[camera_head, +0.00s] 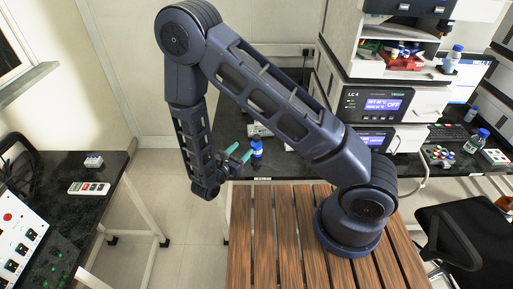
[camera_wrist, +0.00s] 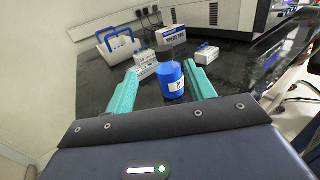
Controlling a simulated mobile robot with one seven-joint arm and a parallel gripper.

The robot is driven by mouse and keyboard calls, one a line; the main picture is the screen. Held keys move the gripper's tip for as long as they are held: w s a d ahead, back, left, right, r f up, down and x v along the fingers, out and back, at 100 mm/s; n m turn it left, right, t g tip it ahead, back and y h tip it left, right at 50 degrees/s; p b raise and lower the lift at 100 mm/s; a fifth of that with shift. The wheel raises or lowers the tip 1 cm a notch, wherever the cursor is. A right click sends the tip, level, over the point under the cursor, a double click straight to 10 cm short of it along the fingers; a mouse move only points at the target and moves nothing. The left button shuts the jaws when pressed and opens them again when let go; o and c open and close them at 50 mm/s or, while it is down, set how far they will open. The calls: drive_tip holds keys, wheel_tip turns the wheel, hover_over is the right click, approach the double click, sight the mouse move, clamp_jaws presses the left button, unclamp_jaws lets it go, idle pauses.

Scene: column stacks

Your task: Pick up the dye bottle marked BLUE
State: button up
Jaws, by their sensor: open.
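In the head view the blue bottle (camera_head: 257,149) is near the front edge of the bench. My gripper (camera_wrist: 161,68) is open, with its teal fingers on either side of the bottle in the wrist view. The head view shows my gripper (camera_head: 239,152) just left of the bottle. I cannot tell whether either finger touches it.
Behind the bottle are small white boxes (camera_wrist: 145,71) (camera_wrist: 207,55), a larger lettered carton (camera_wrist: 171,36) and a white basket with blue handles (camera_wrist: 108,53). An LC 4 instrument (camera_head: 385,104) stands to the right. The bench (camera_head: 230,125) is clear left of the bottle.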

sight(254, 139)
drive_tip(key=shift+d+x, duration=0.15)
drive_tip(key=shift+x, duration=2.5)
drive_tip(key=shift+d+x, duration=0.15)
drive_tip(key=shift+x, duration=2.5)
drive_tip(key=shift+s, duration=0.2)
drive_tip(key=shift+c, duration=0.2)
clamp_jaws()
